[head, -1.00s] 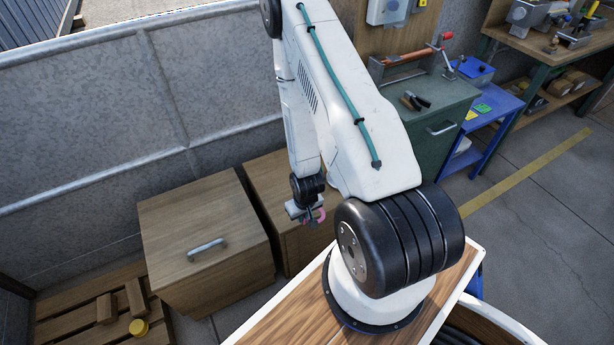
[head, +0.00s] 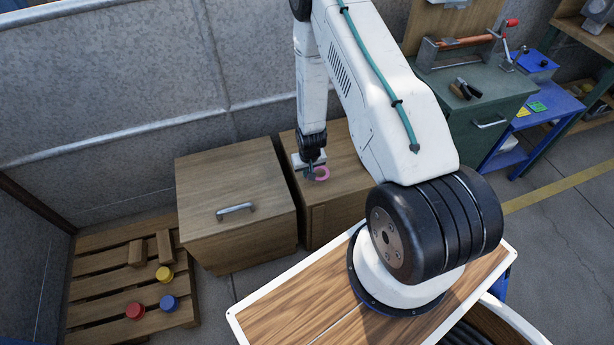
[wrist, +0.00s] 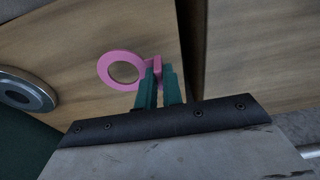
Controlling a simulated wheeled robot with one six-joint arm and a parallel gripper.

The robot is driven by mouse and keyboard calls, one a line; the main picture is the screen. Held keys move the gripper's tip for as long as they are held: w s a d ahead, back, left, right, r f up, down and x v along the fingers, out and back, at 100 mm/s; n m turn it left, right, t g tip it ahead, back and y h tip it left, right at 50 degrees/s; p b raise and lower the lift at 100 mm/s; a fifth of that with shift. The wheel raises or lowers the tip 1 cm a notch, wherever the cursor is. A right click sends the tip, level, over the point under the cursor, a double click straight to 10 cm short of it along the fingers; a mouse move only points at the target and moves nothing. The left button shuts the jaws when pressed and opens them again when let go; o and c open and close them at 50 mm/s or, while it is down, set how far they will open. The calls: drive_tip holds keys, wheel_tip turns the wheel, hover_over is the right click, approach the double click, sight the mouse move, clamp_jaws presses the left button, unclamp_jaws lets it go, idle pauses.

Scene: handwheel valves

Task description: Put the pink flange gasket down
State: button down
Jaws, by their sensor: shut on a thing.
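The pink flange gasket (head: 323,174) is a ring with a small raised tab. In the wrist view, my gripper (wrist: 158,73) has its two green fingers shut on the tab, and the ring (wrist: 103,68) sticks out to the left. In the head view, my gripper (head: 309,172) points down over the wooden top of the right-hand cabinet (head: 340,150). The gasket lies roughly flat over this top, close to its right edge in the wrist view. I cannot tell whether it touches the wood.
A wooden box with a handle (head: 230,180) stands left of the cabinet. A pallet (head: 95,290) holds wooden blocks and red, blue and yellow discs. A round metal part (wrist: 27,95) is at the left in the wrist view. A green cabinet (head: 475,115) stands right.

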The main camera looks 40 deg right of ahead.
drive_tip(key=shift+w+f, duration=0.2)
drive_tip(key=shift+f, duration=1.6)
drive_tip(key=shift+f, duration=0.1)
drive_tip(key=c, duration=1.5)
unclamp_jaws()
drive_tip(key=shift+c, duration=0.2)
